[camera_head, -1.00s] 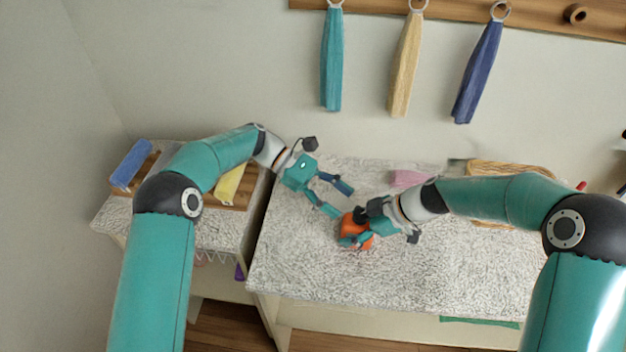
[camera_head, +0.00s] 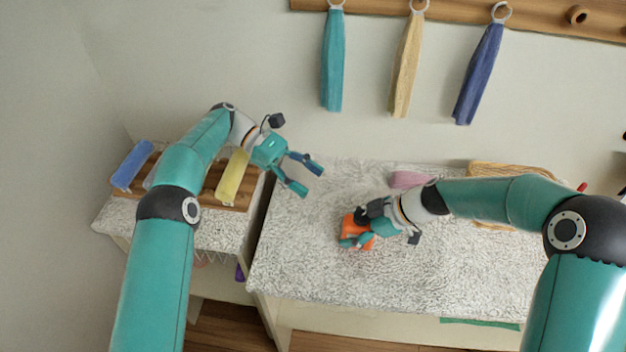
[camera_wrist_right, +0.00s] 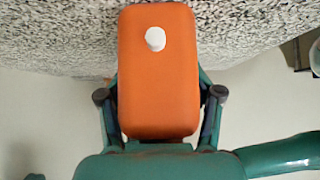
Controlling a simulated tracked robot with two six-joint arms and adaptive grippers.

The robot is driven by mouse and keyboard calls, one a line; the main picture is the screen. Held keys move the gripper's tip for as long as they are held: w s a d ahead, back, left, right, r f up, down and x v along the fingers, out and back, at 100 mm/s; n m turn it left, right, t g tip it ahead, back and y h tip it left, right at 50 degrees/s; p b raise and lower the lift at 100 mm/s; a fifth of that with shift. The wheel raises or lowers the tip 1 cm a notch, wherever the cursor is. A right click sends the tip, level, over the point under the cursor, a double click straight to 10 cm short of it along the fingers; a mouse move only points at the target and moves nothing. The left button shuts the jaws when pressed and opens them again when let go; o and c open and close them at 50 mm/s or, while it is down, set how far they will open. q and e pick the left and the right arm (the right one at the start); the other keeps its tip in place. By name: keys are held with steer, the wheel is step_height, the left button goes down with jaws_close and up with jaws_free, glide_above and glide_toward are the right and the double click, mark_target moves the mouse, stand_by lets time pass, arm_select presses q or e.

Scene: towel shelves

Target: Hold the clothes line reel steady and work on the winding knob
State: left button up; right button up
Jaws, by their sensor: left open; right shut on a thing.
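The orange clothes line reel (camera_head: 349,221) is on the speckled worktop, partly hidden by my right gripper in the head view. In the right wrist view the reel (camera_wrist_right: 158,85) is a rounded orange block with a small white knob (camera_wrist_right: 155,38) on its face. My right gripper (camera_head: 356,241) is shut on the reel, with one finger on each side in the wrist view (camera_wrist_right: 159,112). My left gripper (camera_head: 311,180) is open and empty, above and to the left of the reel, apart from it.
A pink cloth (camera_head: 408,179) and a woven tray (camera_head: 480,168) are at the back of the worktop (camera_head: 310,260). A lower stand at left holds a wooden board with blue (camera_head: 133,163) and yellow (camera_head: 232,176) rolls. Towels hang on the wall. The worktop's front is clear.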

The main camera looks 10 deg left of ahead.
arm_select(q)
steer(key=n+t+y, duration=0.4)
steer(key=t+y, duration=0.1)
steer(key=y, duration=0.3)
glide_toward(360, 215)
steer(key=x, duration=0.8)
steer(key=shift+d+f, duration=0.15)
steer(key=shift+f, duration=0.2)
steer(key=shift+c, duration=0.2)
